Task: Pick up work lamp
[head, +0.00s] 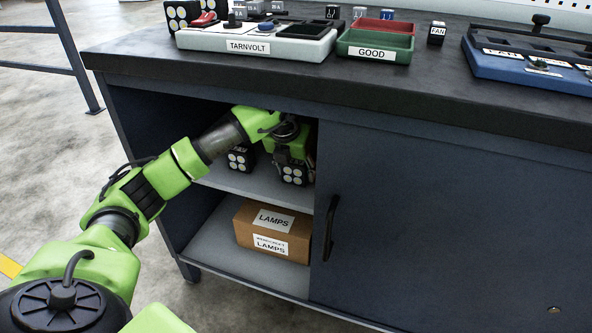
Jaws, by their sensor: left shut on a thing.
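My left arm reaches into the open left side of the cabinet. My left gripper (292,158) is at the upper shelf, shut on a work lamp (294,175), a black block with several round white lights on its face. The fingertips are mostly hidden by the gripper body and the lamp. I cannot tell whether the lamp touches the shelf. A second work lamp (240,158) stands on the shelf to the left, partly behind my arm. Another work lamp (182,15) is on the bench top at the back left. My right gripper is out of view.
The cabinet's upper shelf (232,183) is close below the gripper. A cardboard box labelled LAMPS (272,230) sits on the lower shelf. The closed door (440,220) with its handle (331,228) bounds the opening at right. The bench top (130,55) overhangs above, carrying trays and parts.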

